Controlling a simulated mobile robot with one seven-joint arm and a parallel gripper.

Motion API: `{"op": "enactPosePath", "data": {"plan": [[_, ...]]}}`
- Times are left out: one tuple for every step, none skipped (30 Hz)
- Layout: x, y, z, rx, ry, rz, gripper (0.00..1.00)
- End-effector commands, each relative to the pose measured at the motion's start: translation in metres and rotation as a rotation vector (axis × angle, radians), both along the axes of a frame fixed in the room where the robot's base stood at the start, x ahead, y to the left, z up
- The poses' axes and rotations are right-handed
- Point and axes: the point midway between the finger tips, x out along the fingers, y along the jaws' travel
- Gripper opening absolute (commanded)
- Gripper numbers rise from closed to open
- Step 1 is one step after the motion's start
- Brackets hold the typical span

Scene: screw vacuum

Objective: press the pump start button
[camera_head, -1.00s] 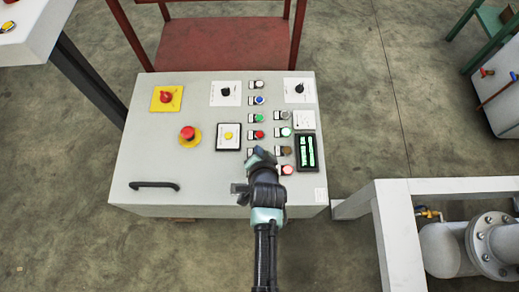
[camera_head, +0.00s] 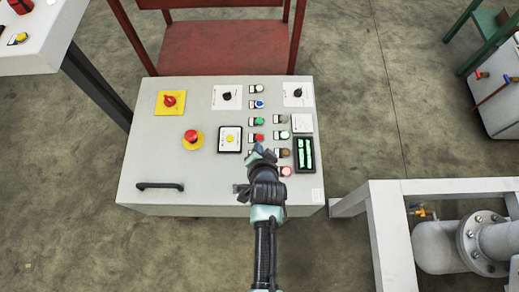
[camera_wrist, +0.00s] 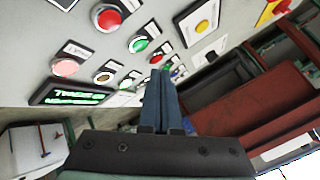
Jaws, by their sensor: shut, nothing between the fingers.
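The grey control panel (camera_head: 150,150) carries two columns of small round buttons, each with a label. They include a green button (camera_head: 259,121), a red button (camera_head: 259,136), a second green button (camera_head: 284,135) and a pinkish-red button (camera_head: 286,171). The labels are too small to read, so I cannot tell which is pump start. My gripper (camera_head: 261,150) is shut and empty over the panel's lower middle, hiding the lower left of the button field. In the wrist view its blue fingers (camera_wrist: 160,75) point towards the panel, with a green button (camera_wrist: 138,44) and a red button (camera_wrist: 110,18) nearby.
A red emergency button (camera_head: 191,135), a yellow-backed rotary switch (camera_head: 169,101), a lit green display (camera_head: 305,154) and a black handle (camera_head: 160,186) are also on the panel. A red metal stand (camera_head: 225,45) is behind. A white frame with pipes (camera_head: 440,245) stands at right.

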Motion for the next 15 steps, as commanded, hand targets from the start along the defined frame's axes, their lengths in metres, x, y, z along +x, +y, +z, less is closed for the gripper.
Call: {"op": "enactPosePath", "data": {"plan": [[0.0,0.0,0.011,0.0,0.0,0.0,0.0],[0.0,0.0,0.014,0.0,0.0,0.0,0.0],[0.0,0.0,0.018,0.0,0.0,0.0,0.0],[0.0,0.0,0.021,0.0,0.0,0.0,0.0],[0.0,0.0,0.023,0.0,0.0,0.0,0.0],[0.0,0.0,0.025,0.0,0.0,0.0,0.0],[0.0,0.0,0.026,0.0,0.0,0.0,0.0],[0.0,0.0,0.027,0.0,0.0,0.0,0.0],[0.0,0.0,0.026,0.0,0.0,0.0,0.0],[0.0,0.0,0.026,0.0,0.0,0.0,0.0],[0.0,0.0,0.025,0.0,0.0,0.0,0.0],[0.0,0.0,0.025,0.0,0.0,0.0,0.0],[0.0,0.0,0.025,0.0,0.0,0.0,0.0],[0.0,0.0,0.025,0.0,0.0,0.0,0.0],[0.0,0.0,0.024,0.0,0.0,0.0,0.0]]}}
